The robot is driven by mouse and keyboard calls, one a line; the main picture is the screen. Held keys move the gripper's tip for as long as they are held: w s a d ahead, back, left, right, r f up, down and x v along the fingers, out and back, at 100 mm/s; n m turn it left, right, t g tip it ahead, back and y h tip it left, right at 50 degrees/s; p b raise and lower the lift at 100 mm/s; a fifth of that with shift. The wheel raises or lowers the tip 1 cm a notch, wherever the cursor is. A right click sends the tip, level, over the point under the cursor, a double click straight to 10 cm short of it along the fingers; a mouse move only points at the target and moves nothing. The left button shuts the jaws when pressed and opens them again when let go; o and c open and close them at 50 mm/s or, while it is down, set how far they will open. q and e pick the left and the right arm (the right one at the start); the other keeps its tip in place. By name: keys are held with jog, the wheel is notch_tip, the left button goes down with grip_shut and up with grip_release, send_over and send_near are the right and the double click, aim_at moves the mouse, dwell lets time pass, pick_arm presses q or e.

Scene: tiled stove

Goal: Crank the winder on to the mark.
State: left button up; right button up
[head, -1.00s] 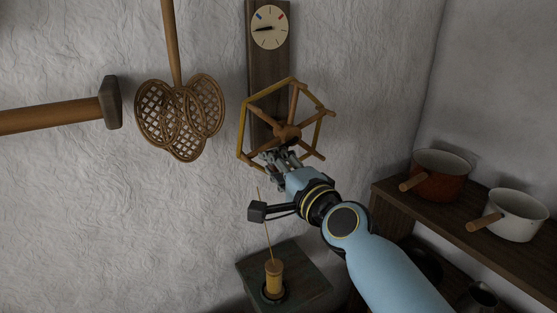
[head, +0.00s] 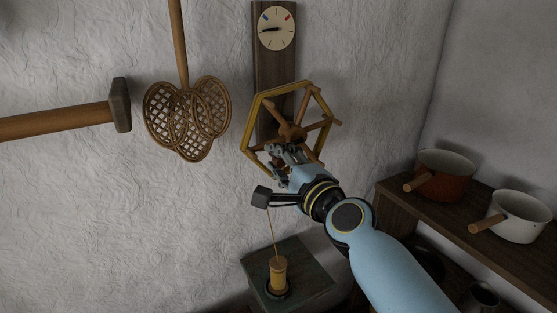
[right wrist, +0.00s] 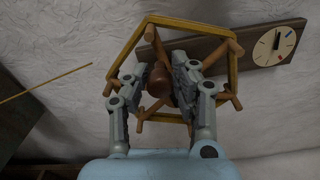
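The winder (head: 249,122) is a wooden six-sided reel with spokes, pegs and a yellowish rim, mounted on a dark upright board. Above it is a round dial (head: 277,40) with a blue mark upper left, a red mark upper right and a black hand pointing left. My right gripper (head: 282,155) is at the reel's lower front. In the right wrist view its fingers (right wrist: 160,88) close on both sides of a brown crank knob (right wrist: 158,80). My left gripper is not in view.
A shelf (head: 440,205) at the right holds a red-brown pan (head: 447,180) and a white pan (head: 520,220), near my right arm. A wicker beater (head: 187,120) and a hammer (head: 121,105) are left of the winder. The spool stands on a dark green block (head: 312,285).

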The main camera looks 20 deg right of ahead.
jog(key=o, duration=0.4)
jog(key=s, duration=0.4)
jog(key=s+d, duration=0.1)
jog(key=s, duration=0.7)
jog(key=shift+d, duration=0.35)
jog(key=shift+c, duration=0.2)
